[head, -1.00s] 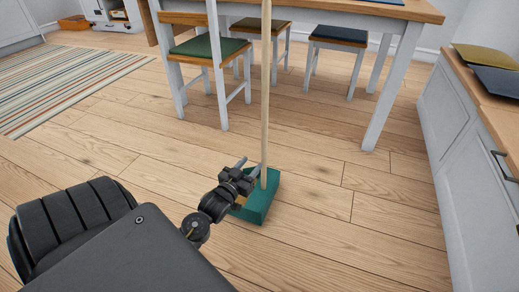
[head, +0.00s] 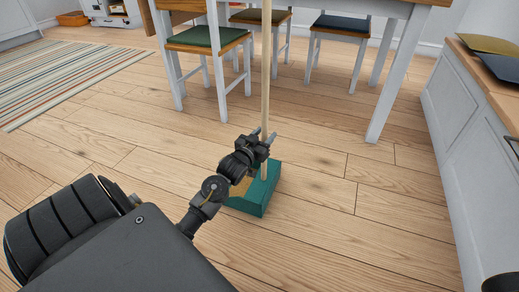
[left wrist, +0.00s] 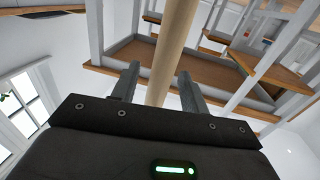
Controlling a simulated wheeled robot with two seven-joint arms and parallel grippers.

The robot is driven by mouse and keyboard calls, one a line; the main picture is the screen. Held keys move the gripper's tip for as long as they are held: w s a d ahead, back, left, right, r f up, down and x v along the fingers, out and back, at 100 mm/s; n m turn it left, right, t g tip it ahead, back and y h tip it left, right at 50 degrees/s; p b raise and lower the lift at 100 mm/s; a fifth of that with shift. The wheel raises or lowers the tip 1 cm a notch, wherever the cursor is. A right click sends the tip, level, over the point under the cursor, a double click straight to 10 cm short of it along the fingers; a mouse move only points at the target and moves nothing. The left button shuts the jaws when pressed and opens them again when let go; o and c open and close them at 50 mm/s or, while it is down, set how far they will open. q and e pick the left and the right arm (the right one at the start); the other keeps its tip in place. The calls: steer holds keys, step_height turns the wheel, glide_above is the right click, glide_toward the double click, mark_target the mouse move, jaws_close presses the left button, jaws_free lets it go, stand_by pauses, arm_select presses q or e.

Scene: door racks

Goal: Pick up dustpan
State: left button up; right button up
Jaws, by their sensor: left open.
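The dustpan (head: 259,199) is a teal box-like pan standing on the wooden floor. Its long, pale wooden handle (head: 266,75) rises upright from it. My left gripper (head: 265,136) is open at the lower part of the handle, just above the pan. In the left wrist view the handle (left wrist: 171,45) runs between the two spread fingers (left wrist: 160,86), with a gap on each side, and the gripper body hides its lower part. The left gripper covers a bit of the pan's left side in the head view.
A white table (head: 395,75) with wooden top stands behind the dustpan, with chairs, the nearest having a green seat (head: 207,38). A white cabinet bench (head: 455,125) lines the right side. A striped rug (head: 70,80) lies at left. The floor around the pan is clear.

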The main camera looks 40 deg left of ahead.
arm_select(q)
steer(key=shift+w, duration=0.1)
steer(key=shift+c, duration=0.3)
jaws_close()
steer(key=shift+r, duration=0.1)
stand_by(1.0)
